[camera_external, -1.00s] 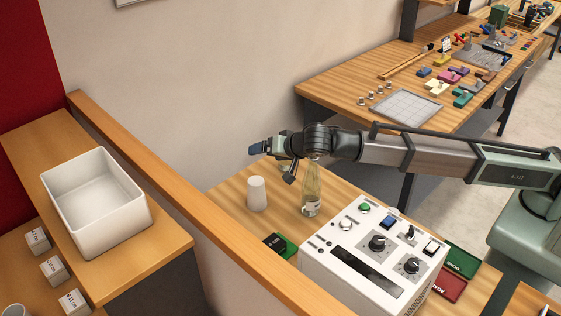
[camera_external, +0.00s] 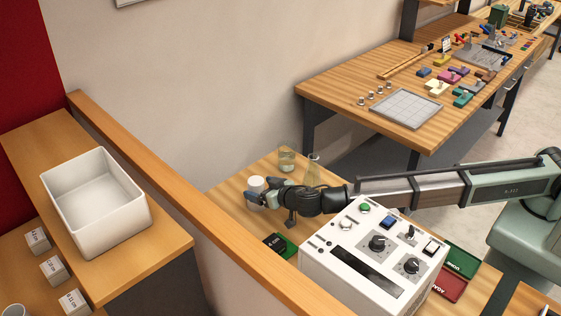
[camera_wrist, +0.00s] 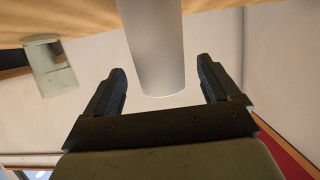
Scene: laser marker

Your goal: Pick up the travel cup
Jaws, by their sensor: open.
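The travel cup is a plain white tapered cup (camera_external: 256,184) standing upright on the wooden table, left of my arm in the external view. My gripper (camera_external: 262,196) is low beside it and covers part of its lower body. In the wrist view the cup (camera_wrist: 154,45) reaches down between the two dark fingers of my gripper (camera_wrist: 163,88). A gap shows on each side, so the fingers are open around it and appear not to touch it.
A clear glass (camera_external: 286,158) and a clear bottle (camera_external: 313,172) stand behind my wrist. A white control box (camera_external: 345,255) is in front, with a green-and-black pad (camera_external: 281,245) beside it. A wooden-topped partition (camera_external: 200,205) runs along the left.

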